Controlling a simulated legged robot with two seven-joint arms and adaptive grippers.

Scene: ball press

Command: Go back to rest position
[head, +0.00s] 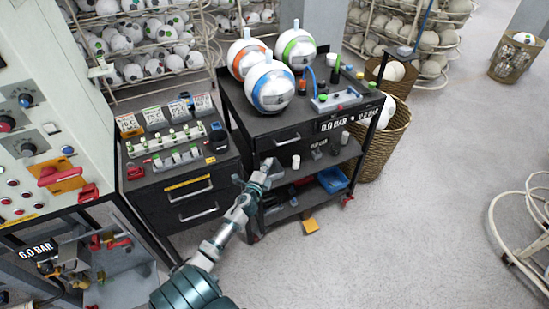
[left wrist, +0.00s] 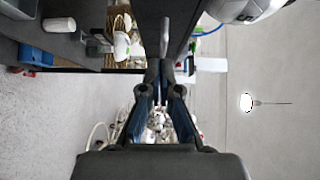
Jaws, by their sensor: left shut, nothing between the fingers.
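My left gripper (head: 264,166) is shut and empty. It appears in front of the black cart (head: 262,132), near its front left side. Whether it touches the cart is not clear. Its shut fingers also show in the left wrist view (left wrist: 163,72), with a dark bar-like part of the scene just beyond them. My right gripper is in neither view.
A grey machine with a red lever (head: 60,175) is at the far left. Wicker baskets (head: 383,150) stand right of the cart. Open grey floor (head: 430,220) lies to the right.

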